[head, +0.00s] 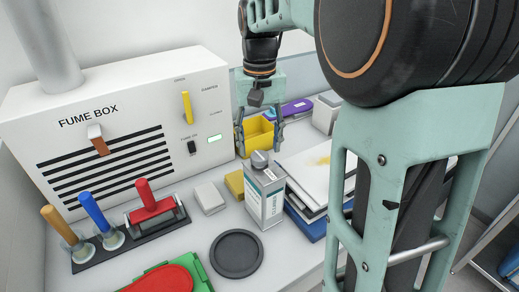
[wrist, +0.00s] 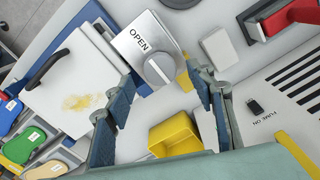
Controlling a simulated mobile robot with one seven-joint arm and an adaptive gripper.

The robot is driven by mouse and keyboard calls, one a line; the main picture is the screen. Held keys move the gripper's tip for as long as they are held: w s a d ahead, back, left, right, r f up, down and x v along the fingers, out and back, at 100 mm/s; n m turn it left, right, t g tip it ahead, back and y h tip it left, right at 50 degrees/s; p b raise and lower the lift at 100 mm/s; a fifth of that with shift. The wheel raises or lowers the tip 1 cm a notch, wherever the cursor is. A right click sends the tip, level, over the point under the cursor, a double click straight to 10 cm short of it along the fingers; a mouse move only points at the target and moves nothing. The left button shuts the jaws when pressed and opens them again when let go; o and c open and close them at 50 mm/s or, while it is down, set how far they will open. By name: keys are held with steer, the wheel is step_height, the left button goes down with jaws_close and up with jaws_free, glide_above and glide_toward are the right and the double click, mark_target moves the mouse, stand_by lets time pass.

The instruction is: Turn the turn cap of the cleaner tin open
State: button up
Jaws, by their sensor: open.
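The cleaner tin (head: 265,200) is a white and grey rectangular can standing upright on the bench in the head view. Its grey round turn cap (head: 259,158) sits on top. In the wrist view the tin's top (wrist: 139,42) carries the word OPEN, and the cap (wrist: 159,69) shows a raised bar across it. My gripper (head: 260,137) is open and empty, behind and above the tin in the head view. In the wrist view the fingers of my gripper (wrist: 163,82) are spread, with the cap appearing between and just beyond their tips. I see no contact.
A yellow bin (head: 257,136) stands behind the tin. A yellow sponge (head: 234,184) and white block (head: 209,198) lie left of it, a black round dish (head: 236,254) in front. A white board (head: 305,165) lies right. The fume box (head: 120,130) fills the left back.

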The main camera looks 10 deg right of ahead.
mark_target(260, 155)
step_height(260, 155, up, 10)
steer(key=shift+f, duration=0.25)
steer(key=shift+f, duration=0.1)
